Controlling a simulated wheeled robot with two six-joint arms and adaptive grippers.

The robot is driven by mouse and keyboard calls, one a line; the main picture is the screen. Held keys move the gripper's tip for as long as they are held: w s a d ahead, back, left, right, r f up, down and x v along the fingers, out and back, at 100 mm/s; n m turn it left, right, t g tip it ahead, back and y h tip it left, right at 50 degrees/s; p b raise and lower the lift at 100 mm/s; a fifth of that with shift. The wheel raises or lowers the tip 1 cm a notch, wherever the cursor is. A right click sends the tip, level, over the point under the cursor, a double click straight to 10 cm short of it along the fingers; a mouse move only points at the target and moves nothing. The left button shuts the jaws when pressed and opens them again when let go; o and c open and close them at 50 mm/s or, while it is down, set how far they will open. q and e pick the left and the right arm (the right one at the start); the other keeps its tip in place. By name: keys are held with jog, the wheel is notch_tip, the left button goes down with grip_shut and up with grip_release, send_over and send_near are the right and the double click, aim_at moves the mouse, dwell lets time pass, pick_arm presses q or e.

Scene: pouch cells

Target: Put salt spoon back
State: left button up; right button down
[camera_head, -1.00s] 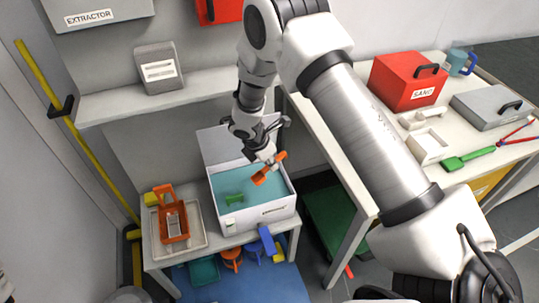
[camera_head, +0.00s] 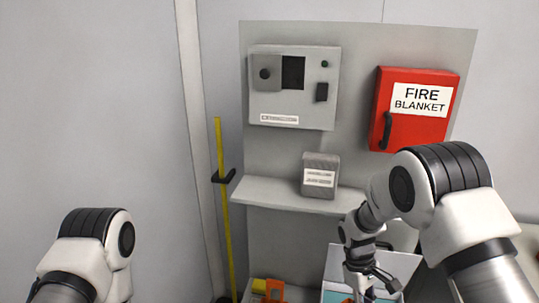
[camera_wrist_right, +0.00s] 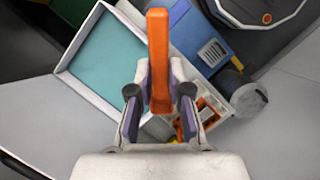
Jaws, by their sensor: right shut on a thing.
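My right gripper (camera_wrist_right: 158,98) is shut on an orange bar-shaped thing (camera_wrist_right: 158,50) in the right wrist view. The bar stands up between the two fingers. In the head view, the right gripper (camera_head: 373,286) is low at the bottom edge, in front of the open white box with a teal inside (camera_head: 334,297). That teal inside also shows in the right wrist view (camera_wrist_right: 108,62), left of the held thing. My left gripper is out of view.
An orange carrier (camera_head: 275,291) stands left of the box. A shelf (camera_head: 265,190) with a grey box (camera_head: 319,177) is above. A red fire blanket box (camera_head: 415,108) and a grey wall unit (camera_head: 318,92) hang higher. A yellow pole (camera_head: 223,165) leans at left.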

jog(key=a+m, duration=0.1)
jog(key=m, duration=0.1)
jog(key=s+a+m+y, duration=0.1)
jog(key=m, duration=0.1)
jog(key=s+a+r+m+y, duration=0.1)
jog(key=m, duration=0.1)
jog(key=shift+a+g, duration=0.25)
jog(key=shift+g, duration=0.05)
